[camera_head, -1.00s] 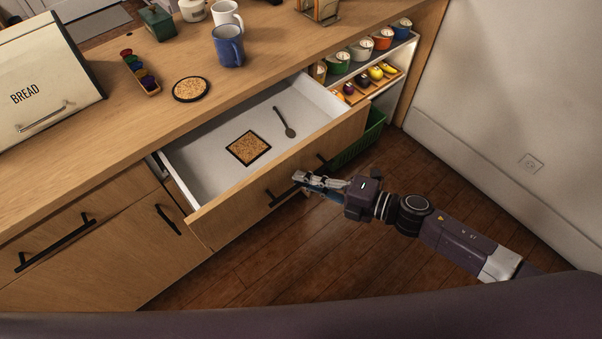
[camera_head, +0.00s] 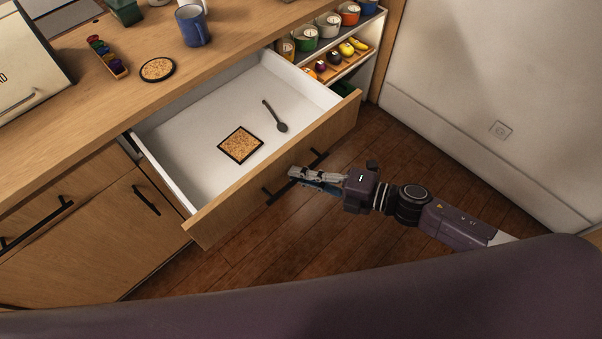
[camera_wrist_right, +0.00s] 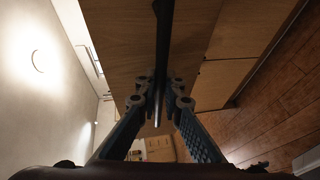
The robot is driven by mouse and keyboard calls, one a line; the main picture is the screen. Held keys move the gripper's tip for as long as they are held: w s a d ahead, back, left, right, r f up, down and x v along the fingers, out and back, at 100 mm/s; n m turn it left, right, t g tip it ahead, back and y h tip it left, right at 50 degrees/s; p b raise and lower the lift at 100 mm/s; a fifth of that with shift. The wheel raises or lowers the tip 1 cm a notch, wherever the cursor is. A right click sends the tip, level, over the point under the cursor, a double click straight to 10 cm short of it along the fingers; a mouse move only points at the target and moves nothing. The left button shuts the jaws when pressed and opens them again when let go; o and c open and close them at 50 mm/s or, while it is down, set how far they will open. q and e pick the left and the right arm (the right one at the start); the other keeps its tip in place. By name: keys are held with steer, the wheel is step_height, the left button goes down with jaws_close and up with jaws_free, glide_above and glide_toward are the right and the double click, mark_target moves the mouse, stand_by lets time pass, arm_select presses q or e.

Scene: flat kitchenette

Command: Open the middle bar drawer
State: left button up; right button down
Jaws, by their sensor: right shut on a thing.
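The middle bar drawer (camera_head: 186,150) stands well open in the head view. Its white inside holds a square cork mat (camera_head: 240,146) and a dark spoon (camera_head: 275,117). My right gripper (camera_head: 293,173) is at the drawer's black bar handle (camera_head: 278,192), on the outside of the wooden front. In the right wrist view its fingers (camera_wrist_right: 156,100) are closed around the dark bar (camera_wrist_right: 163,40), with the drawer front (camera_wrist_right: 125,40) behind. The fingertips partly hide the handle's middle in the head view. My left gripper is not in view.
Open shelves (camera_head: 365,50) with cups and fruit stand right of the drawer. Wooden floor (camera_head: 350,140) is clear between drawer and wall.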

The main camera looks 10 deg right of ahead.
steer(key=c, duration=2)
jaws_free()
steer(key=shift+c, duration=0.2)
steer(key=v, duration=1.2)
steer(key=w+d+f+m+t+h, duration=0.2)
steer(key=d+f+m+h, duration=0.3)
steer(key=f, duration=0.4)
steer(key=w+d+f+m+t+h, duration=0.1)
steer(key=w+d+f+m+h, duration=0.2)
steer(key=d+f+m, duration=0.5)
steer(key=s+d+f+m+g+h, duration=0.1)
steer(key=s+d+f+m+h, duration=0.15)
steer(key=s+f, duration=0.4)
steer(key=s+d+f+m+g+h, duration=0.1)
steer(key=s+f+m+h, duration=0.15)
steer(key=f, duration=0.75)
steer(key=s+a+f+m+g, duration=0.2)
steer(key=s+f, duration=0.3)
steer(key=s, duration=0.4)
steer(key=s+a+f+m+g, duration=0.3)
steer(key=s+a+f, duration=0.1)
steer(key=s, duration=0.5)
steer(key=s+a+f+m+g, duration=0.3)
steer(key=s+f, duration=0.3)
steer(key=s, duration=0.3)
steer(key=shift+s+a+m+h, duration=0.2)
steer(key=shift+s+m+h, duration=0.1)
steer(key=shift+s+h, duration=0.1)
